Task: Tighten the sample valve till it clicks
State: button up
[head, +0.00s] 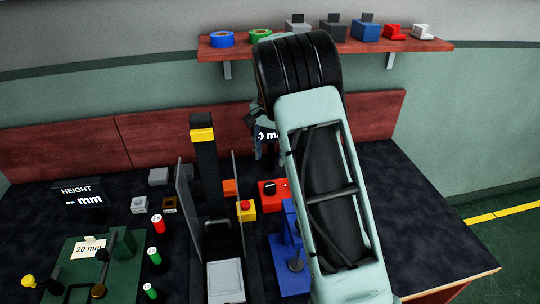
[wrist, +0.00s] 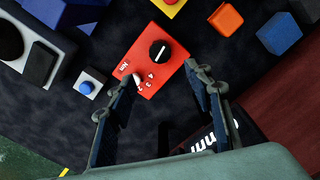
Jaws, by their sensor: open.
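No part in view is labelled as the sample valve, so I cannot tell for sure which it is. A red box (head: 272,194) stands on the dark bench; in the wrist view it (wrist: 143,78) carries a round black knob (wrist: 159,51) with a white line, and white markings beside it. My gripper (wrist: 160,76) is open, with its two fingers apart and nothing visible between them. In the wrist view the fingertips reach over the near part of the red box, and the knob lies beyond them. In the head view my arm hides most of the gripper.
A yellow box with a red button (head: 245,207), an orange block (head: 230,188) and a blue fixture (head: 289,262) stand near the red box. A dark mm display (wrist: 212,143) is beside my right finger. A green fixture (head: 73,282) is at left. The bench's right side is clear.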

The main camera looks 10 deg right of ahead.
aim_at(270, 185)
notch_tip(270, 185, down, 13)
jog(key=n+p, duration=0.2)
jog(key=n, duration=1)
jog(key=shift+r, duration=0.2)
